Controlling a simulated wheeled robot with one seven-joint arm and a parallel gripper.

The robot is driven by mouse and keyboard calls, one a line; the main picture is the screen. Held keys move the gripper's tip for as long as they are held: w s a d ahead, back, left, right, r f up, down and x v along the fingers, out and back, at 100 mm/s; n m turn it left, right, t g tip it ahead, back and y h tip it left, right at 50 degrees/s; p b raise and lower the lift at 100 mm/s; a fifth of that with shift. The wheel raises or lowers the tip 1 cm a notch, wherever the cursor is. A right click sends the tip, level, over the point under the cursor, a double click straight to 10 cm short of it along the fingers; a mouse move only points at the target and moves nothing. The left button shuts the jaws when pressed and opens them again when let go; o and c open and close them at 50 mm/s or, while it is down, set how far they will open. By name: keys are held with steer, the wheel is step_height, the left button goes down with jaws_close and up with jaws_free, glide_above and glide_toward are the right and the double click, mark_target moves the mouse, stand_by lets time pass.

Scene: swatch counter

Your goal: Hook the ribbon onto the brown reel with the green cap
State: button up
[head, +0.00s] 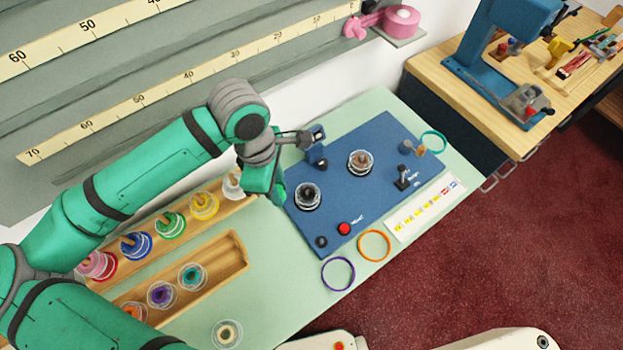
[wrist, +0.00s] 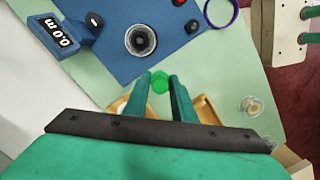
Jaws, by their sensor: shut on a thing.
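My gripper (head: 279,196) is above the left edge of the blue board (head: 331,222). In the wrist view its fingers (wrist: 161,84) are shut on a small round green thing (wrist: 160,77); I cannot tell whether it is a cap or part of the ribbon. A brown-cored reel (head: 360,161) stands on the board, apart from my gripper; I cannot make out a green cap on it. A black-cored reel (head: 307,195) stands nearer my gripper and shows in the wrist view (wrist: 140,40). I cannot make out a ribbon strand.
A blue meter (wrist: 62,33) reading 0.0 m stands on the board's left side. A red button (head: 344,229) and a black lever (head: 403,178) are on the board. Wooden racks (head: 244,255) with coloured spools lie left. Purple (head: 324,277) and orange rings (head: 361,252) lie in front.

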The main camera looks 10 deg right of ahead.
mark_target(317, 200)
steer(key=d, duration=0.3)
steer(key=d+m, duration=0.1)
steer(key=d, duration=0.1)
steer(key=d+f+m, duration=0.1)
steer(key=d, duration=0.2)
steer(key=shift+w+d, duration=0.3)
steer(key=shift+d, duration=0.05)
steer(key=shift+d+f+m, duration=0.1)
steer(key=shift+f+m, duration=0.05)
steer(key=shift+m, duration=0.15)
steer(key=shift+f, duration=2.4)
steer(key=shift+f, duration=0.45)
steer(key=shift+f, duration=0.15)
steer(key=shift+r, duration=2.55)
